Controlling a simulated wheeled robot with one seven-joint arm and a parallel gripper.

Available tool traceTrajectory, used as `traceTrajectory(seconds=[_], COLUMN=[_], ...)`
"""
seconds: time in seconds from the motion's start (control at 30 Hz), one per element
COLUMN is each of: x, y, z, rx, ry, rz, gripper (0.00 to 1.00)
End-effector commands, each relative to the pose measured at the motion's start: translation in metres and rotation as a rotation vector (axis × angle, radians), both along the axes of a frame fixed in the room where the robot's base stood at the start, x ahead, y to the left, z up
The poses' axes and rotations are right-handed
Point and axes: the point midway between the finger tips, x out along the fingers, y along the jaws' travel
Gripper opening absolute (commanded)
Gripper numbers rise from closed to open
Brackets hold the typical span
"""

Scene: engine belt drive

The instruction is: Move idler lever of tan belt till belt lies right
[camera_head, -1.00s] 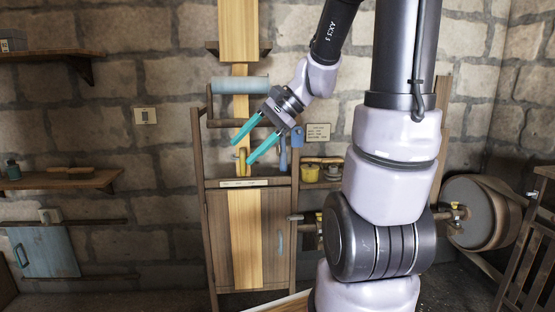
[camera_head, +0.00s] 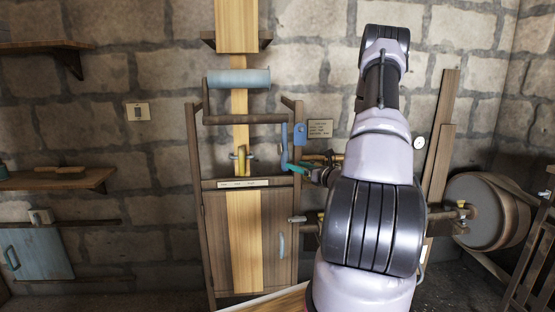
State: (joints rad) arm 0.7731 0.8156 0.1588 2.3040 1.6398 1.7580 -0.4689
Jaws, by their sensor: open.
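A yellow hooked piece (camera_head: 241,160) sits against the belt just above the labelled rail. A blue upright lever (camera_head: 284,148) stands right of the belt; I cannot tell for sure whether this or the yellow piece is the idler lever. My gripper (camera_head: 296,169) is at the blue lever's lower end, its teal fingers pointing left. It is open; whether it touches or surrounds the lever cannot be told. My arm hides the area to the right.
A wooden cabinet with a blue handle (camera_head: 281,245) stands below. A large drum (camera_head: 487,212) stands at the right. Wall shelves (camera_head: 60,180) are at the left.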

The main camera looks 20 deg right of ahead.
Motion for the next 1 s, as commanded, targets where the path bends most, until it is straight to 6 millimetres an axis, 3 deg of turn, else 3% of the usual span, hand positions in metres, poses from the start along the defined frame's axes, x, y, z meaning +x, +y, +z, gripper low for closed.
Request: traceTrajectory(seconds=[0.53,0.73,1.0], x=[0.086,0.099,0.100], y=[0.027,0.031,0.032], z=[0.001,0.001,0.001], rx=[-0.001,-0.002,-0.002], ry=[-0.002,-0.001,-0.001], rz=[0.004,0.003,0.003], gripper=[0.69,0.69,0.69])
